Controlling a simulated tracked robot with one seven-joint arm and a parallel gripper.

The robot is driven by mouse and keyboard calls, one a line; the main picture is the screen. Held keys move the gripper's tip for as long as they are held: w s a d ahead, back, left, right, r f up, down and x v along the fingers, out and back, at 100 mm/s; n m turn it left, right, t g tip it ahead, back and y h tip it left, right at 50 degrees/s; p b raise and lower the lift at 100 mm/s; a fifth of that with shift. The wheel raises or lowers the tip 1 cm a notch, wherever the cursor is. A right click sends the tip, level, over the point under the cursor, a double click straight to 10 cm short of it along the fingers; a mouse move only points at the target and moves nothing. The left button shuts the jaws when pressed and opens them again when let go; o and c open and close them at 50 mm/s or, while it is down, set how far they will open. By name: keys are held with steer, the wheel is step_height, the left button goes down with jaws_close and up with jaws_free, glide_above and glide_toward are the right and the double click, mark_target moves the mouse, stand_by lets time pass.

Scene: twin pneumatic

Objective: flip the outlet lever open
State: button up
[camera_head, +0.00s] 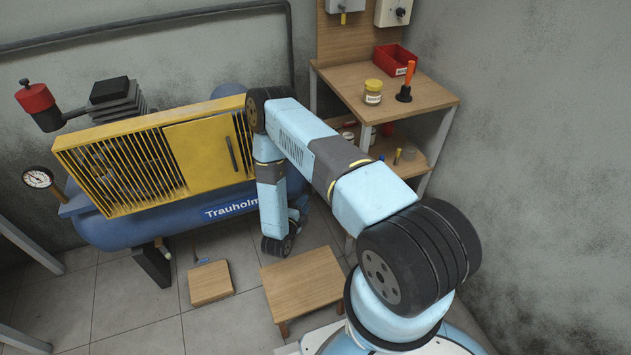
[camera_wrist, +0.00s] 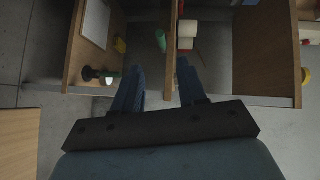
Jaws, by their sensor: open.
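The blue compressor tank (camera_head: 130,228) with its yellow slatted cage (camera_head: 140,160) stands at the left in the head view. I cannot make out the outlet lever in either view; my arm covers the right end of the tank. My gripper (camera_wrist: 160,88) shows in the wrist view with its two dark blue fingers apart and nothing between them. It points toward the wooden shelf unit, and no tank part shows there. In the head view my forearm hangs down beside the tank's right end, and the fingers cannot be clearly seen.
The wooden shelf unit (camera_head: 420,94) stands at the right, carrying a red bin (camera_head: 396,58), a yellow-lidded jar (camera_head: 373,92) and an orange-handled tool (camera_head: 408,80). A low wooden stool (camera_head: 303,283) and a small wooden block (camera_head: 210,284) are on the tiled floor.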

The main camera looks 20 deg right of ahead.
steer(key=x, duration=1.3)
steer(key=shift+w+d, duration=0.25)
steer(key=shift+d, duration=0.05)
jaws_close()
